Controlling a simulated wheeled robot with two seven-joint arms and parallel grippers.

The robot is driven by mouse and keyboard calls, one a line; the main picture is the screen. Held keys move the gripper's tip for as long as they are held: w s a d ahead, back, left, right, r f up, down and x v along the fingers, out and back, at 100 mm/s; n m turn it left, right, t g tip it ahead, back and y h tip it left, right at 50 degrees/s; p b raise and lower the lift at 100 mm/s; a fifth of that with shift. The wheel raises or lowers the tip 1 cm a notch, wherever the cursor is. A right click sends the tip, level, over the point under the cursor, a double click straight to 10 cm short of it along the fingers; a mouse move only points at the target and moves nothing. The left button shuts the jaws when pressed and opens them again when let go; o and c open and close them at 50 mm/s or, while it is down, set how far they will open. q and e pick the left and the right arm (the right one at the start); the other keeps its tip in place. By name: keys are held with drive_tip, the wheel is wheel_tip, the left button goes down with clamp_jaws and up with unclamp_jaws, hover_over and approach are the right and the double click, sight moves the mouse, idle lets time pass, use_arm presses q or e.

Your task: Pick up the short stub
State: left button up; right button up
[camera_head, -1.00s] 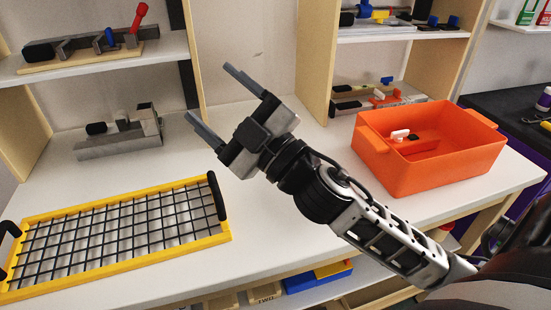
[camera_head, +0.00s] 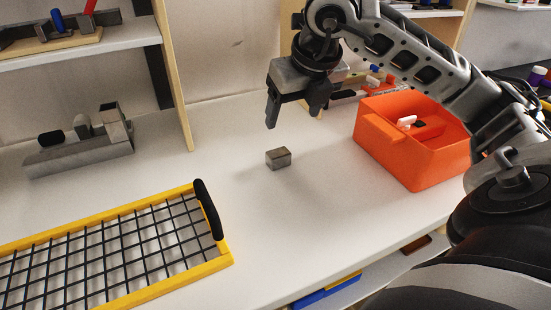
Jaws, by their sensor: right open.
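The short stub (camera_head: 278,159) is a small grey-brown block lying on the white table, between the yellow-framed grid and the orange bin. My right gripper (camera_head: 291,120) hangs above and behind the stub, fingers pointing down. It is open and empty, apart from the stub. My left gripper does not show.
An orange bin (camera_head: 410,157) with small parts inside stands at the right. A grey metal fixture (camera_head: 80,150) stands at the back left. The table around the stub is clear.

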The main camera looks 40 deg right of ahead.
sight(279, 153)
drive_tip(key=x, duration=1.4)
drive_tip(key=shift+a+f+p, duration=0.1)
drive_tip(key=shift+f+p, duration=0.05)
drive_tip(key=shift+p, duration=0.15)
drive_tip(key=c, duration=1.1)
